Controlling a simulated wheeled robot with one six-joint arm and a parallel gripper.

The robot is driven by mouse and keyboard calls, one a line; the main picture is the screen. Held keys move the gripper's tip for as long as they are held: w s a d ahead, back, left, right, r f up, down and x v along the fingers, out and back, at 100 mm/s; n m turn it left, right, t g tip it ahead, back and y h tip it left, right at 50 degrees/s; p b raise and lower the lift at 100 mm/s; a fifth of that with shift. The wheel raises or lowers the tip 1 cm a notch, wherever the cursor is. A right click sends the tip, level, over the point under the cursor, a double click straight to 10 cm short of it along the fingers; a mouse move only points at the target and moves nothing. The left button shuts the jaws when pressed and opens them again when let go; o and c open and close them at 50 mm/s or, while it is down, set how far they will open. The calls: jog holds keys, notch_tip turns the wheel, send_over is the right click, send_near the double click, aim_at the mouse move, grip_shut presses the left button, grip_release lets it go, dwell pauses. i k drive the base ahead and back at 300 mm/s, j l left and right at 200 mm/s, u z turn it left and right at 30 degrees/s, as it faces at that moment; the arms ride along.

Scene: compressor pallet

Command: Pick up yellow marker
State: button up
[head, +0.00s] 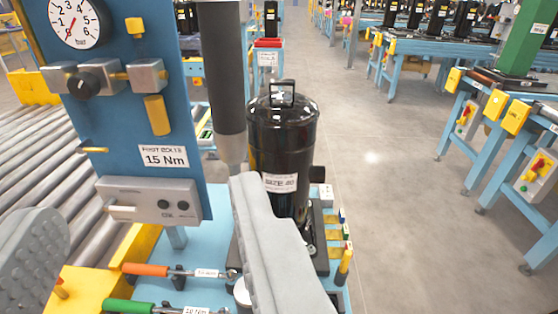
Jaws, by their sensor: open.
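A yellow marker (345,262) with a dark band near its top stands tilted at the right edge of the light-blue bench, right of my gripper's right finger. My gripper (145,225) is open, its two grey fingers wide apart at the left and centre of the head view. Nothing is held between them. The marker is outside the fingers, beyond the right one. The right finger hides part of the bench just left of the marker.
A black compressor (283,150) stands behind the right finger. A blue panel (135,100) with a gauge rises at the left. Orange-handled (145,269) and green-handled (128,306) tools lie between the fingers. Small colored-capped items (343,230) stand behind the marker. Open floor (410,200) lies right.

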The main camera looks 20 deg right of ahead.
aim_at(344, 264)
jog(key=z, duration=0.85)
jog(key=u, duration=0.45)
jog(key=i+j+z, duration=0.2)
jog(key=j, duration=0.2)
jog(key=k, duration=0.75)
jog(key=j+z, duration=0.1)
jog(key=z, duration=0.35)
